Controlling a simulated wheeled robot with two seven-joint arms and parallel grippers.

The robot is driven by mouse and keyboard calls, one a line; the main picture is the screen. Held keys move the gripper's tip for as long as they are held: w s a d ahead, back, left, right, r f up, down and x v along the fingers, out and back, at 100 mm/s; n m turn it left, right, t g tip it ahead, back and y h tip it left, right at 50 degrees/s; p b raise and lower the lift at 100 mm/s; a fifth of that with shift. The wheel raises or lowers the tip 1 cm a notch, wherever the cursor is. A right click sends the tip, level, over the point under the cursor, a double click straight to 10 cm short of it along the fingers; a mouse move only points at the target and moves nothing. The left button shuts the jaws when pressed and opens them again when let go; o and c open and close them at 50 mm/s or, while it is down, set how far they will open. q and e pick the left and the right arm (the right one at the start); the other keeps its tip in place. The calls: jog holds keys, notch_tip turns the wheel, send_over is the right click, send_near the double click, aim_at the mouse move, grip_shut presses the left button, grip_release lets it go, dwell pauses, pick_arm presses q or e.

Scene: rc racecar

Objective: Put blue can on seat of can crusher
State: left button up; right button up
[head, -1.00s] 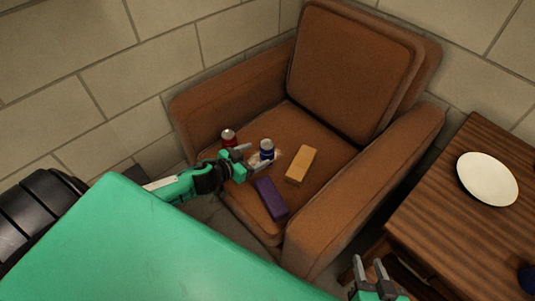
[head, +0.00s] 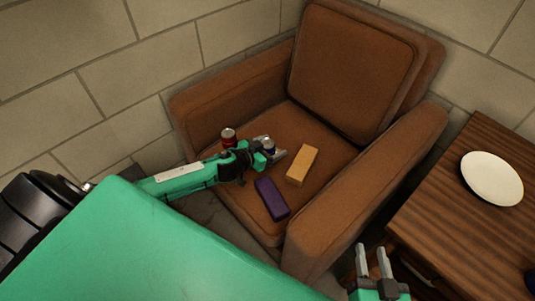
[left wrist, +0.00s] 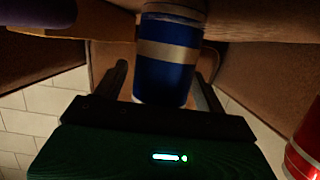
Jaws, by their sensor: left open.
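The blue can (head: 269,145) stands on the brown armchair's seat (head: 290,118). My left gripper (head: 272,149) is open at the can, with the can between its fingers. In the left wrist view the blue can (left wrist: 167,62), with a silver band, fills the gap between the two fingers; I cannot tell if they touch it. My right gripper (head: 374,262) is open and empty at the bottom, beside the wooden table. I see nothing that I can identify as a can crusher.
A red can (head: 229,137) stands just left of my left gripper. A purple block (head: 271,198) and a yellow block (head: 301,166) lie on the seat. A white plate (head: 491,178) is on the wooden table (head: 435,215) at right.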

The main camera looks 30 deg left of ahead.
pick_arm(q)
jog(key=c, duration=1.1)
jog(key=shift+r, duration=0.2)
